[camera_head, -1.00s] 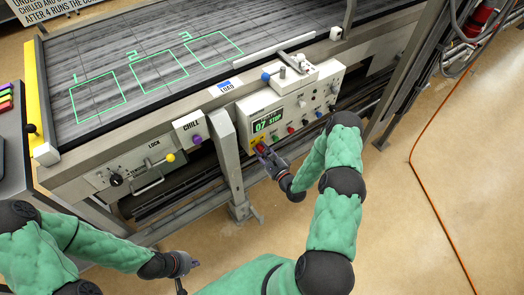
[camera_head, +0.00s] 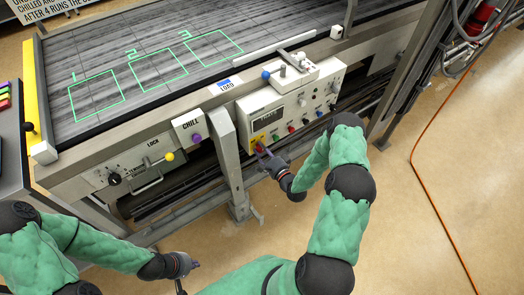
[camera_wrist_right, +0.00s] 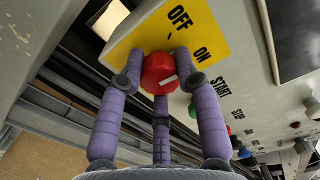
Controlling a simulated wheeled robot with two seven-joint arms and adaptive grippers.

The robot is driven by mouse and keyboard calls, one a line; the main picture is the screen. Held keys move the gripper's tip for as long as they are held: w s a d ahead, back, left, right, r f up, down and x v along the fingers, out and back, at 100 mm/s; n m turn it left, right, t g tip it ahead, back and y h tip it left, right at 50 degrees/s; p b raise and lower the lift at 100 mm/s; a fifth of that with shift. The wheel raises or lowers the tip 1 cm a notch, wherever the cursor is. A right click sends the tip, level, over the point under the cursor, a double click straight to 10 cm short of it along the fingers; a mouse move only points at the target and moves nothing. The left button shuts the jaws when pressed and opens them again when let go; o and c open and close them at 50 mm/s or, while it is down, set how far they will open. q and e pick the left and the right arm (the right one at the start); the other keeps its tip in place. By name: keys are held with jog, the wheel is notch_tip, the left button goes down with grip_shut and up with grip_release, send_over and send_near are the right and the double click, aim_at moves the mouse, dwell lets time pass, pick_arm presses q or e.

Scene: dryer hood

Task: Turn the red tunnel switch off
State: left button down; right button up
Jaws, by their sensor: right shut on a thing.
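The red switch (camera_wrist_right: 160,73) is a round knob with a white line on its face, set on a yellow plate (camera_wrist_right: 205,28) marked OFF and ON. In the head view the switch (camera_head: 259,147) is at the lower left of the control panel, partly hidden by my right gripper. My right gripper (camera_head: 264,155) is shut on the knob, and the right wrist view shows its purple fingers around it. The white line slants toward the right side of the knob. My left gripper (camera_head: 187,267) hangs empty at the bottom, its fingers apart.
The control panel (camera_head: 300,104) has a dark display (camera_head: 266,120) and several buttons. A metal post (camera_head: 228,160) stands just left of my right gripper. The conveyor belt (camera_head: 150,70) lies above. The floor to the right is clear except for an orange hose (camera_head: 425,185).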

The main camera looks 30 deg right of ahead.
jog(key=n+b, duration=0.1)
jog(key=n, duration=0.4)
jog(key=shift+d+n, duration=0.1)
jog(key=shift+n, duration=0.2)
jog(key=shift+n+b, duration=0.55)
jog(key=shift+n, duration=1.75)
jog(key=o, duration=1.2)
jog(key=shift+c, duration=0.2)
jog(key=s, duration=1.2)
jog(key=shift+d, duration=0.45)
